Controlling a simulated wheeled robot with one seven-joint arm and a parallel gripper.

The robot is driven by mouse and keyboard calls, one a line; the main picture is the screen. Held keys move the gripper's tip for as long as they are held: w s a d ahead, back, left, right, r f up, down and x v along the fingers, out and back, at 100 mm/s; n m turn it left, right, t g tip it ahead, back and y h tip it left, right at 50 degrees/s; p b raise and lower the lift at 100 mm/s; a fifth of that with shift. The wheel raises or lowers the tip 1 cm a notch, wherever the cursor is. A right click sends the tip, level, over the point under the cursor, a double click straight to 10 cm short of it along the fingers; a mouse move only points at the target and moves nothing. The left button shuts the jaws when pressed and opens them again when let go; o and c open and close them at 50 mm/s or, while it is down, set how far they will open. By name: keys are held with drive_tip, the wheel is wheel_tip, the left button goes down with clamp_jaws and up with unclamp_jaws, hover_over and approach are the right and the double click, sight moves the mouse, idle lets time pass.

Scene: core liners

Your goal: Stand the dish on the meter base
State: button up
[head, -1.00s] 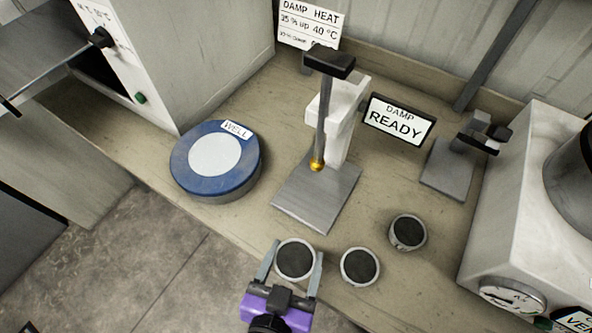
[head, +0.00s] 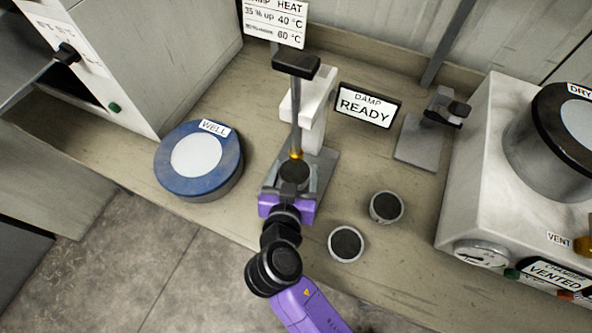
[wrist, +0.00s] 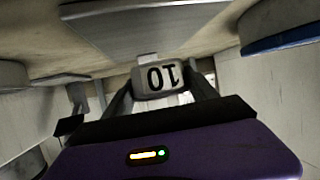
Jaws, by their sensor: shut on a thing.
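The dish (head: 294,176) is a small round pale cup with a dark top. My gripper (head: 295,168) is shut on it, one finger on each side. In the wrist view the dish (wrist: 162,77) shows a "10" label, upside down in the picture. The dish is over the grey meter base plate (head: 327,160), just below the gold tip (head: 296,154) of the meter's probe. It looks upright. I cannot tell whether its underside touches the plate. My gripper hides the plate's front part.
Two similar dishes, one (head: 346,243) near the front edge and another (head: 386,207), stand to the right. A blue round WELL (head: 198,190) is at left. A DAMP READY sign (head: 366,106) and a small grey stand (head: 420,140) are at back right. A white chamber (head: 470,190) stands far right.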

sight(296, 174)
drive_tip(key=shift+w+d+r, duration=0.1)
drive_tip(key=shift+w+r, duration=0.1)
drive_tip(key=shift+w, duration=0.45)
wheel_tip(296, 174, down, 3)
drive_tip(key=shift+r+p, duration=0.1)
drive_tip(key=shift+p, duration=0.35)
drive_tip(key=shift+f, duration=0.5)
drive_tip(key=shift+f, duration=0.2)
drive_tip(key=o, duration=1.5)
drive_tip(key=shift+r, duration=0.1)
drive_tip(key=shift+r, duration=0.2)
drive_tip(key=b+v, duration=0.2)
drive_tip(key=v, duration=1)
drive_tip(key=shift+s+f, duration=0.1)
